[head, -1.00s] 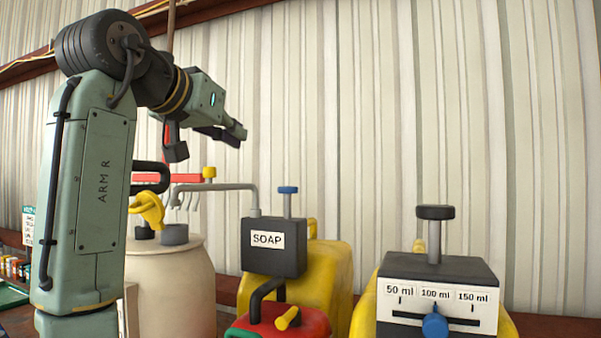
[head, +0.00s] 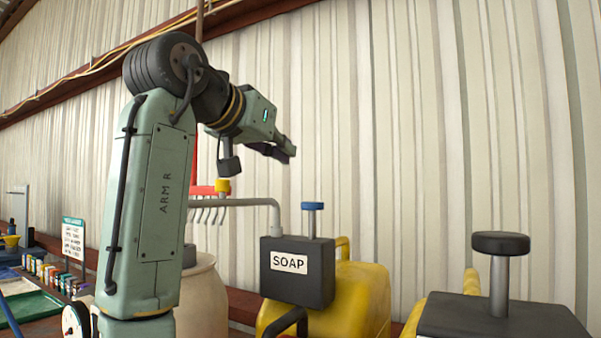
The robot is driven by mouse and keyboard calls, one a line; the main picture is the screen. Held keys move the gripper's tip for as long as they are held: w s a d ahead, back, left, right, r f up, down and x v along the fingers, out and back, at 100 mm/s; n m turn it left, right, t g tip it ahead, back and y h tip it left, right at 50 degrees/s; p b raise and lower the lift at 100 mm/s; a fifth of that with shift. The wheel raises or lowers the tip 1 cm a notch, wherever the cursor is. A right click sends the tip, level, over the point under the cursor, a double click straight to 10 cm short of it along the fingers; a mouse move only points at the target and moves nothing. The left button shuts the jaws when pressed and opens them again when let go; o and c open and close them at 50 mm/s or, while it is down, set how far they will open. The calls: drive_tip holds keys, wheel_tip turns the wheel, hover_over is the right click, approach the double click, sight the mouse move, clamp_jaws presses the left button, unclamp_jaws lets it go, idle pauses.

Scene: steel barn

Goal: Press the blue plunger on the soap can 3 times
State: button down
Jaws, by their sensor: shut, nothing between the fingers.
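The soap can (head: 367,297) is yellow with a dark pump block labelled SOAP (head: 289,261) on it. The blue plunger (head: 312,206) stands raised on a grey rod on top of the block. A grey spout (head: 245,202) runs left from the block. My gripper (head: 288,152) is shut and empty. In the picture it is above and a little left of the blue plunger, apart from it. The lower part of the can is cut off by the frame.
At the right stands another dispenser with a black knob (head: 500,243) on a dark block. A cream drum (head: 203,300) is partly behind my arm. Small bottles (head: 52,277) and a sign (head: 73,238) are at the left. The corrugated wall is behind.

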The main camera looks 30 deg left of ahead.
drive_tip(key=p, duration=0.3)
hover_over(312, 206)
drive_tip(key=shift+w+a+f, duration=0.1)
drive_tip(key=shift+a+f, duration=0.05)
drive_tip(key=shift+f, duration=0.4)
drive_tip(key=shift+w+a+f, duration=0.1)
drive_tip(key=shift+a+f, duration=0.05)
drive_tip(key=shift+f, duration=0.4)
drive_tip(key=f, duration=0.3)
drive_tip(key=shift+s+f, duration=0.2)
drive_tip(key=shift+s, duration=0.05)
drive_tip(key=shift+f, duration=0.35)
